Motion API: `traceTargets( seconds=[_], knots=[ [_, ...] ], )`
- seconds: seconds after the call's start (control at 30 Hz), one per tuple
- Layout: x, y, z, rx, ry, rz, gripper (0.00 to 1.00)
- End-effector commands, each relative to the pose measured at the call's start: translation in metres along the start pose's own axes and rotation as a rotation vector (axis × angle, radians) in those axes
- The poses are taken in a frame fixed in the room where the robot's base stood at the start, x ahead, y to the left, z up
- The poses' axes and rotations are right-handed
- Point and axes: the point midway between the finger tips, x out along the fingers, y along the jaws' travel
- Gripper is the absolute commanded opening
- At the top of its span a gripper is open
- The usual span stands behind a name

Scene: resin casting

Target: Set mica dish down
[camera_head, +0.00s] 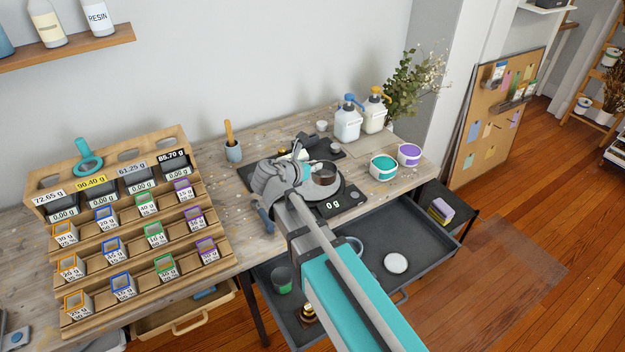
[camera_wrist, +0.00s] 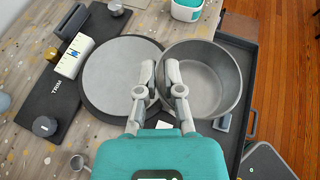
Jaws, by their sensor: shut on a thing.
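In the head view the dish (camera_head: 326,168) looks dark and sits beside my gripper (camera_head: 309,172), above the scale (camera_head: 350,199) that reads 0 g. The dish appears held up, overlapping the scale's front edge in the wrist view. The gap beneath it is hidden.
A black TRIM board (camera_wrist: 60,105) lies left of the plate. Teal (camera_head: 383,168) and purple (camera_head: 409,156) tubs and two pump bottles stand right of the scale. An open drawer (camera_head: 430,262) juts out in front. A cubby rack (camera_head: 120,225) stands left.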

Motion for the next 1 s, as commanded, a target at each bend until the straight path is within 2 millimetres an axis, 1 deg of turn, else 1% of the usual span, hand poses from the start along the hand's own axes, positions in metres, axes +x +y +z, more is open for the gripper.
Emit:
traceTargets(
  seconds=[0.3,0.47,0.67,1.0],
  knots=[
    [0.000,0.000,0.000,0.002,0.000,-0.004,0.00],
    [0.004,0.006,-0.002,0.002,0.000,-0.004,0.00],
    [0.024,0.026,-0.006,0.002,0.001,-0.005,0.00],
    [0.067,0.074,-0.013,0.002,0.001,-0.004,0.00]
  ],
)
